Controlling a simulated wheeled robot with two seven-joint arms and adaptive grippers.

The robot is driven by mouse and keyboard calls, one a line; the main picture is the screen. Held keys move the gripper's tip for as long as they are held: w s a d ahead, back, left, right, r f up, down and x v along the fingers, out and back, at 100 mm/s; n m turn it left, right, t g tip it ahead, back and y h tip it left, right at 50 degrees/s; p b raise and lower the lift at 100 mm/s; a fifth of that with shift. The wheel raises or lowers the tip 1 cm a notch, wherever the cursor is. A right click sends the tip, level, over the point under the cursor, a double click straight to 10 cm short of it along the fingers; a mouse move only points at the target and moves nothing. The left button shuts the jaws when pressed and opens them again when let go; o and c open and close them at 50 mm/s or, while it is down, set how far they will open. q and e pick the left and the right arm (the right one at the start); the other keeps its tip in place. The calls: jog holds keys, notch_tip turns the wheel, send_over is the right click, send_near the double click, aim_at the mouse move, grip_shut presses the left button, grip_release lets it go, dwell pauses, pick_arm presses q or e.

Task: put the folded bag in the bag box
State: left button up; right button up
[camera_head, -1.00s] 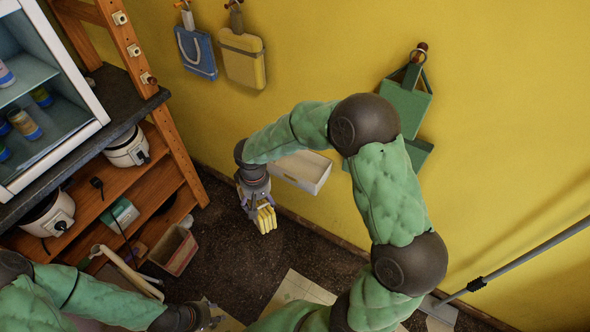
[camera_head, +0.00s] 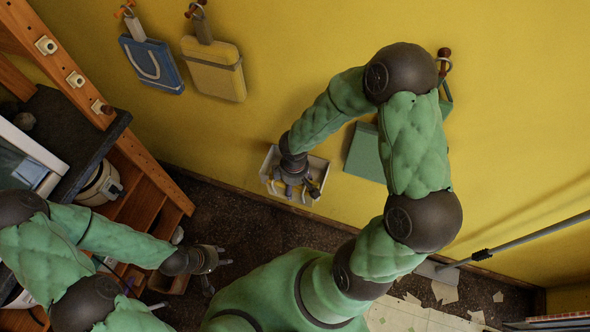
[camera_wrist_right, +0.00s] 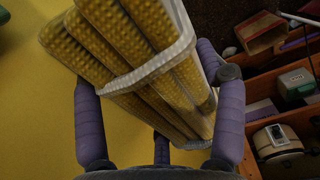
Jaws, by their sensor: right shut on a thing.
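The folded bag (camera_wrist_right: 165,85), ribbed yellow with a pale band, fills the middle of the right wrist view. My right gripper (camera_wrist_right: 160,110) is shut on it, with purple fingers on both sides. In the head view my right gripper (camera_head: 292,186) is over the pale bag box (camera_head: 321,172) on the yellow wall and hides much of its inside. The bag is mostly hidden there, and I cannot tell how deep it sits relative to the rim. My left gripper (camera_head: 210,264) is open and empty, low at the left, apart from the box.
A wooden shelf (camera_head: 150,185) stands left. A grey pole (camera_head: 530,235) leans at the right. Dark floor lies below the box.

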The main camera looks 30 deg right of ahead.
jog(key=w+d+f, duration=0.2)
jog(key=w+f, duration=0.1)
jog(key=w+d+f+b, duration=0.1)
jog(key=w+d+f, duration=0.1)
jog(key=w+f, duration=0.1)
jog(key=w+d+f, duration=0.2)
jog(key=w+f, duration=0.1)
jog(key=w, duration=0.2)
jog(key=shift+d+f+b, duration=0.1)
jog(key=shift+d+b, duration=0.3)
jog(key=shift+w+d+f, duration=0.1)
jog(key=shift+f, duration=0.2)
jog(key=shift+f+b, duration=0.6)
jog(key=shift+f, duration=0.85)
jog(key=shift+f, duration=0.15)
jog(key=o, duration=1.2)
jog(key=shift+c, duration=0.2)
